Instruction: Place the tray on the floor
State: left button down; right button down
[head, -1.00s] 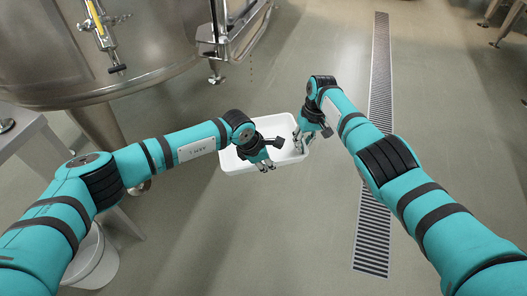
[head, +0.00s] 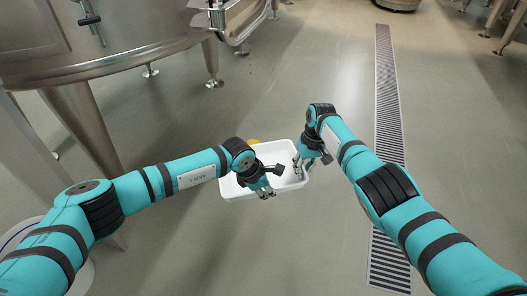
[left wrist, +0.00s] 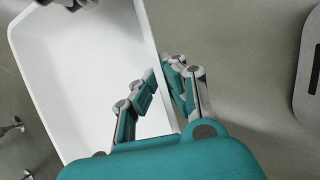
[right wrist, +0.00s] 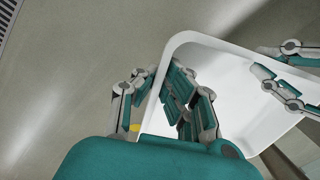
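The white, shallow, empty-looking tray (head: 237,190) is in the middle of the head view, above the grey floor. Its inside fills much of the left wrist view (left wrist: 85,75), and a corner shows in the right wrist view (right wrist: 225,75). My left gripper (head: 266,192) is at its near side, with fingers (left wrist: 165,72) closed on both sides of the wall. My right gripper (head: 299,165) is at its right end, with fingers (right wrist: 158,78) closed across the rim. Whether the tray's underside touches the floor is hidden.
A steel vat (head: 110,45) on legs stands at the upper left. A floor drain grate (head: 388,110) runs along the right. A small yellow thing (head: 253,142) shows just behind the tray. A white bucket (head: 82,280) is partly hidden at lower left. Open floor lies ahead.

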pick_arm(q)
jog(key=shift+s+d, duration=0.1)
jog(key=shift+s, duration=0.1)
pick_arm(e)
jog(key=shift+w+r, duration=0.15)
jog(key=shift+r, duration=0.1)
